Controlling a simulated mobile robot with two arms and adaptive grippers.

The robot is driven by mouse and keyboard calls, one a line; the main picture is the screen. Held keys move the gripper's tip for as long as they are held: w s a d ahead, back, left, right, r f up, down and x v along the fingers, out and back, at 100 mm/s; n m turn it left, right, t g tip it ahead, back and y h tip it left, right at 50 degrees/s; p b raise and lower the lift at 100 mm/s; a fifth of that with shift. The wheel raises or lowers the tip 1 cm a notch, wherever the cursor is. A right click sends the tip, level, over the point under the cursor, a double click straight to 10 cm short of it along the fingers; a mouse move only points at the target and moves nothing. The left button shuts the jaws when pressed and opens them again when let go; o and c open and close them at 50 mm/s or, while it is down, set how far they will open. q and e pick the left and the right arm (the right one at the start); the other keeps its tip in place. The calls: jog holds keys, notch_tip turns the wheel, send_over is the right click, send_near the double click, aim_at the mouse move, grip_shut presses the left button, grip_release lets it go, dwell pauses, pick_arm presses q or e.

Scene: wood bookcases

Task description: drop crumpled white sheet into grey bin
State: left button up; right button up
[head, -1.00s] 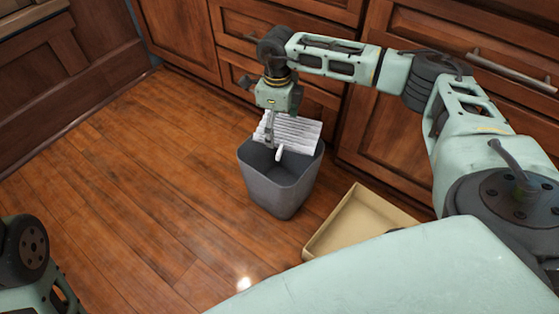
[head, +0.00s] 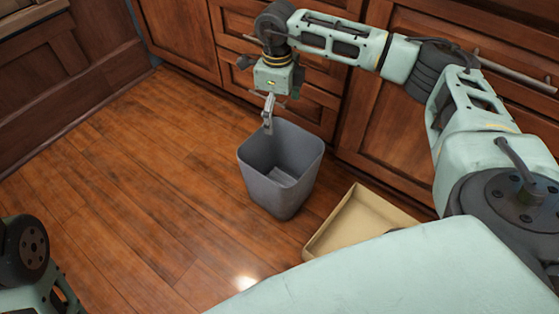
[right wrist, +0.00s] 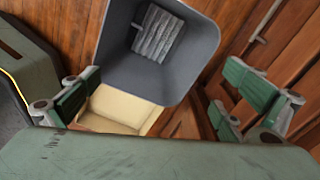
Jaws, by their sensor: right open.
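The grey bin (head: 278,192) stands upright on the wood floor in front of the cabinets. The crumpled white sheet (right wrist: 158,34) shows in the right wrist view as a pale ridged piece lying inside the bin (right wrist: 196,62). In the head view the sheet is hidden or hard to make out behind the bin's wall. My right gripper (head: 268,118) is open and empty above the bin's back left rim. Its fingers stand wide apart in the right wrist view (right wrist: 165,105). My left gripper is not in view; only part of my left arm shows at the lower left.
A shallow tan box (head: 358,222) sits on the floor just right of the bin; it also shows in the right wrist view (right wrist: 118,108). Wood cabinets (head: 395,150) with drawers stand close behind the bin. The floor (head: 130,200) to the left is clear.

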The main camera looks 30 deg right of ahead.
notch_tip(320, 180, up, 7)
jog(key=shift+f, duration=0.15)
jog(key=shift+a, duration=0.1)
dwell(0.3)
